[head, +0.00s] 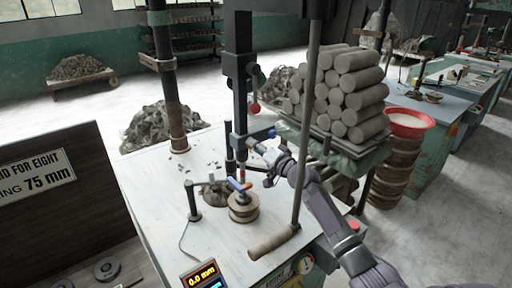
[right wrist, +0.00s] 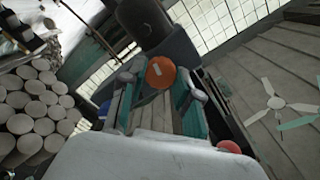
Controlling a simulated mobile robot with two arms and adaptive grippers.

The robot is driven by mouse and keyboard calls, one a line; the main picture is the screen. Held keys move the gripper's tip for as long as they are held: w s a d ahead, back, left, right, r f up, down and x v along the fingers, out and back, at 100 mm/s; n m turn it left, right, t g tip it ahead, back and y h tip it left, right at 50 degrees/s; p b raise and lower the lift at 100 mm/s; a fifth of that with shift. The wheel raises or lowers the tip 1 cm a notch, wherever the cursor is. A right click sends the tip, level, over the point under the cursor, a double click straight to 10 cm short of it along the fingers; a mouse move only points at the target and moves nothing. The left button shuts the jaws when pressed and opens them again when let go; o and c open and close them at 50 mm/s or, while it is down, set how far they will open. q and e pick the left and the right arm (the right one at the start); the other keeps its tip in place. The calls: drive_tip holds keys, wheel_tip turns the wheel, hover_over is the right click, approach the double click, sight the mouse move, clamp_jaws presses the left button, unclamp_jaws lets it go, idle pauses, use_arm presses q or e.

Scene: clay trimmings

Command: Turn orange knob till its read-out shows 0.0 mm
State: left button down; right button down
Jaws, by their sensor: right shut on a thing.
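The orange knob (right wrist: 160,73) shows in the right wrist view, with a small pale mark on its face. My right gripper (right wrist: 158,86) has its fingers on either side of it and is shut on it. In the head view my right gripper (head: 264,158) reaches the black column of the press (head: 240,70) from the right, and I cannot make out the orange knob there. The read-out (head: 202,276) at the bottom of the head view shows 0.0 mm in orange digits, with a cyan line partly cut off below. My left gripper is not in view.
A blue knob (head: 272,133) and a red ball (head: 254,107) sit on the press close to my right gripper. A round clay piece (head: 243,212) stands below on the white table (head: 160,200).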

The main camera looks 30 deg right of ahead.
idle(0.3)
drive_tip(key=c, duration=0.8)
unclamp_jaws()
drive_tip(key=shift+s, duration=0.1)
drive_tip(key=s, duration=0.8)
drive_tip(key=s+d, duration=0.1)
drive_tip(key=s, duration=0.2)
drive_tip(key=shift+s, duration=0.4)
drive_tip(key=shift+f, duration=0.15)
